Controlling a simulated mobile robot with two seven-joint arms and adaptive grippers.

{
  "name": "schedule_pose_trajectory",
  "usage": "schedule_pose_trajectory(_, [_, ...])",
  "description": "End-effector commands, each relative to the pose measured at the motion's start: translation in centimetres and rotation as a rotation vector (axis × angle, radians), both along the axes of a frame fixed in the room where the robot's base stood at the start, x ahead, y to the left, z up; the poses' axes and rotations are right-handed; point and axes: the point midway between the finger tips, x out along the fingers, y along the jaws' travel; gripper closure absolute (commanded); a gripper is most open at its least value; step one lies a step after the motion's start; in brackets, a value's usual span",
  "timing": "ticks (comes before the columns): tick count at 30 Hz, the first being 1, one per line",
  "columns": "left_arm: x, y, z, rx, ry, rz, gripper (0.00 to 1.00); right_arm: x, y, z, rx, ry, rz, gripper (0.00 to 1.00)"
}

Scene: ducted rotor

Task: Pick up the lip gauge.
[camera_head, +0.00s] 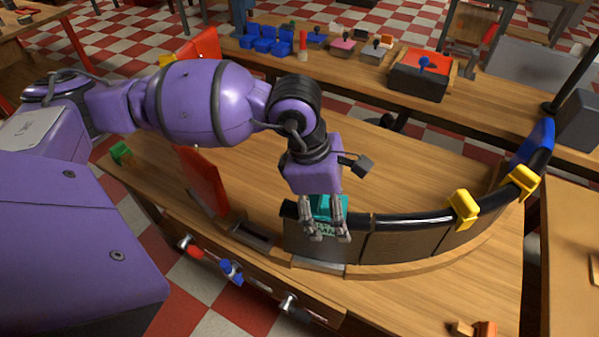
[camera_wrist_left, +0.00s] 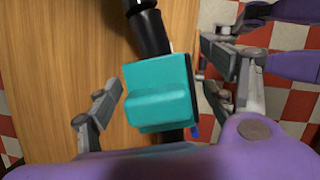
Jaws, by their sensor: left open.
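The teal block that I take to be the lip gauge (camera_head: 325,207) sits over the black rounded lip of the curved duct wall (camera_head: 395,245), near its left end. In the left wrist view the lip gauge (camera_wrist_left: 160,92) lies between the spread fingers, with the black lip running above and below it. My left gripper (camera_head: 326,234) is open, pointing down over the gauge, with its fingers on either side of it; the gripper also shows in the left wrist view (camera_wrist_left: 166,98). I cannot tell whether any finger touches the gauge. The right gripper is not in view.
Two yellow clamps (camera_head: 463,209) sit on the lip to the right. A red upright panel (camera_head: 203,180) stands left of the gripper. Several tools hang along the bench's front edge (camera_head: 230,271). A rear bench carries blue bins (camera_head: 268,40) and a red-topped box (camera_head: 420,75).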

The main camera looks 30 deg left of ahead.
Motion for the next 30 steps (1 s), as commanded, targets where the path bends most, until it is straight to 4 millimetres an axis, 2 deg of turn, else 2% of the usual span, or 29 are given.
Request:
schedule_pose_trajectory(9, [0.12,-0.23,-0.62,0.000,-0.002,0.000,0.24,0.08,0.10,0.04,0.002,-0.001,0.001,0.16])
schedule_pose_trajectory(21, [0.13,-0.24,-0.57,0.000,-0.002,0.000,0.76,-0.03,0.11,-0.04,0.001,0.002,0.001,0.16])
schedule_pose_trajectory(30, [0.19,-0.22,-0.28,-0.001,-0.005,-0.001,0.76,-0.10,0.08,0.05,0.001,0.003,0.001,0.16])
